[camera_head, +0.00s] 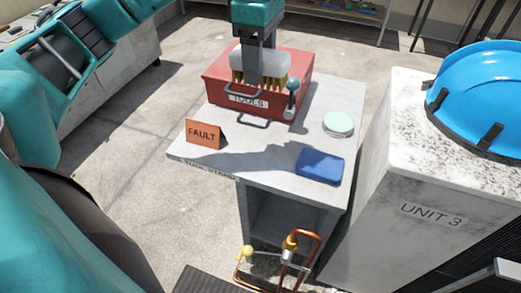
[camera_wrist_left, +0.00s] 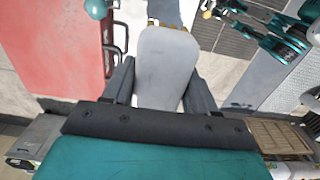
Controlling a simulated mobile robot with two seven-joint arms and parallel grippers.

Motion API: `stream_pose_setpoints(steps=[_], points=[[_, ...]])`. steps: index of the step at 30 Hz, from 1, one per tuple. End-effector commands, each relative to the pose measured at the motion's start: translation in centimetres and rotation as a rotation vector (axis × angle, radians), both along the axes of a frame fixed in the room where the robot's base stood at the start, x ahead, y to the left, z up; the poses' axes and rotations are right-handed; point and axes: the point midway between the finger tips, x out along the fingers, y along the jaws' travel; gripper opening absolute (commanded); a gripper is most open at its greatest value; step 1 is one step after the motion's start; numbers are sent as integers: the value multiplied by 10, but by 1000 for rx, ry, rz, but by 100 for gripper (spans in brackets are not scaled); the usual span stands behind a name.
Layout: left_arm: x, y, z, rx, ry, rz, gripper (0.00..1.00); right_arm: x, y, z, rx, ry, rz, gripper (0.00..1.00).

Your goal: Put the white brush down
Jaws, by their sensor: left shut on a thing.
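The white brush (camera_head: 241,57) has a pale body and tan bristles that point down. My left gripper (camera_head: 262,62) is shut on it, with one dark finger across the front of the body. The brush is over the red toolbox (camera_head: 226,96) labelled TOOLS; I cannot tell whether the bristles touch the lid. In the left wrist view the brush (camera_wrist_left: 165,68) sits between the two grey fingers of the left gripper (camera_wrist_left: 163,85), with the toolbox (camera_wrist_left: 60,50) to the left. I do not make out my right gripper.
The toolbox stands on a grey stand (camera_head: 245,150) with an orange FAULT sign (camera_head: 205,133), a blue pad (camera_head: 320,166), a pale green round item (camera_head: 338,124) and a ball-topped lever (camera_head: 290,98). The UNIT 3 condenser (camera_head: 400,200) stands right. Copper pipework (camera_head: 305,240) is in front below.

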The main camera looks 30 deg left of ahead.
Motion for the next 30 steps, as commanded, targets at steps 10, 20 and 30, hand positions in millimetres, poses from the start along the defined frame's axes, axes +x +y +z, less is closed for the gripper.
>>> stream_pose_setpoints(steps=[10,20,30], points=[[0,-1,-19,-1,3,-4,23,0,0,-7,0,0,0,43],[-1,-1,-101,0,4,-4,23,-1,0,-16,0,2,1,43],[0,-1,-157,-1,-2,-4,23,0,0,-16,0,1,0,43]])
